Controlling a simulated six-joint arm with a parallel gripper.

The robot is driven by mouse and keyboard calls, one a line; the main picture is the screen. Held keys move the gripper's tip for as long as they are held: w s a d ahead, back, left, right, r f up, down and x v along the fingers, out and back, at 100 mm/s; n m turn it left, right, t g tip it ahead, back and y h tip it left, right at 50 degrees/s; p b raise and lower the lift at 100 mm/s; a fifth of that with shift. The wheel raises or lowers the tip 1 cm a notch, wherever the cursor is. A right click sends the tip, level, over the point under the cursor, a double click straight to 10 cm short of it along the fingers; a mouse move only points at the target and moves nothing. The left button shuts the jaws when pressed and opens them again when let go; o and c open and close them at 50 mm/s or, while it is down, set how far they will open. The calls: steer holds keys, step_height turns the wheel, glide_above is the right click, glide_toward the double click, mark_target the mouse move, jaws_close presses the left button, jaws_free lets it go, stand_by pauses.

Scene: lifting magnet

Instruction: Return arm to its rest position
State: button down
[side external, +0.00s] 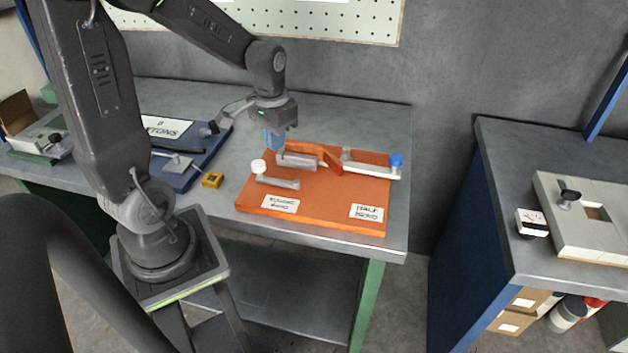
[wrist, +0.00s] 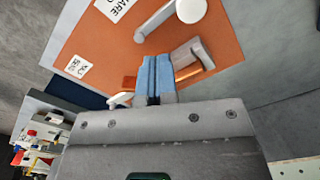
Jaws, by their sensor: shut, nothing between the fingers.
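My gripper (side external: 273,140) is above the back left part of the orange board (side external: 315,215) in the side view. Its blue fingers are together, with nothing seen between them, and they also show in the wrist view (wrist: 156,75). They point down close to a grey block (side external: 297,160) on the board. I cannot tell whether they touch it. A grey lever with a white knob (side external: 259,166) lies at the board's left side. A lighter lever with a blue knob (side external: 396,160) lies at its back right.
A blue board (side external: 185,178) with a label and a small yellow object (side external: 212,180) are left of the orange board. A second bench at right holds a beige plate (side external: 590,215). A pegboard (side external: 340,22) hangs on the wall behind. The bench's front right is clear.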

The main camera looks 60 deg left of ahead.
steer(key=s+d+r+m+t, duration=0.1)
steer(key=s+d+r+t, duration=0.1)
steer(key=d+r, duration=0.4)
steer(key=s+d+r+m+t, duration=0.2)
steer(key=s+d+r, duration=0.3)
steer(key=d, duration=0.3)
steer(key=shift+s+r+t, duration=0.3)
steer(key=shift+r+t, duration=0.1)
steer(key=shift+t, duration=0.4)
